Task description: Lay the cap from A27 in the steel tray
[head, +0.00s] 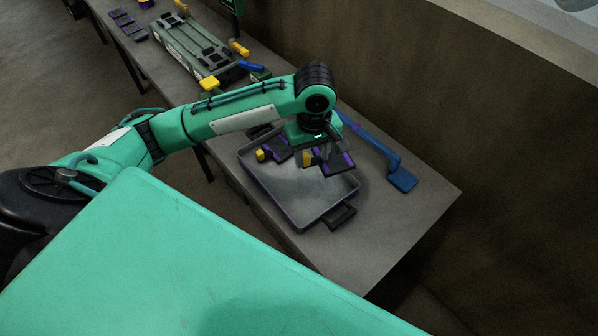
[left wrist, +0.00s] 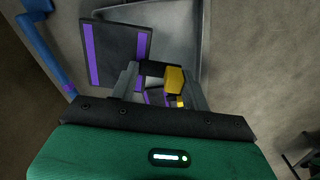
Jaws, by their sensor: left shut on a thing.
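The steel tray (head: 288,207) is a shallow grey tray with a purple rim on the bench. My left gripper (head: 318,153) is over its right part, pointing down. It is shut on a dark cap with a yellow part (left wrist: 175,80), which shows between the fingers in the left wrist view. A dark plate with purple stripes (head: 338,164) shows beside the fingers, also in the left wrist view (left wrist: 116,57); I cannot tell whether it belongs to the held cap. Another dark piece with a yellow end (head: 274,149) lies in the tray's far left corner. My right gripper is not in view.
A long blue tool (head: 380,150) lies right of the tray, near the wall. A green-grey engine block (head: 195,48) with yellow and blue pieces stands farther back. Small dark pieces (head: 128,24) lie beyond it. The tray's near part and the bench's right end are clear.

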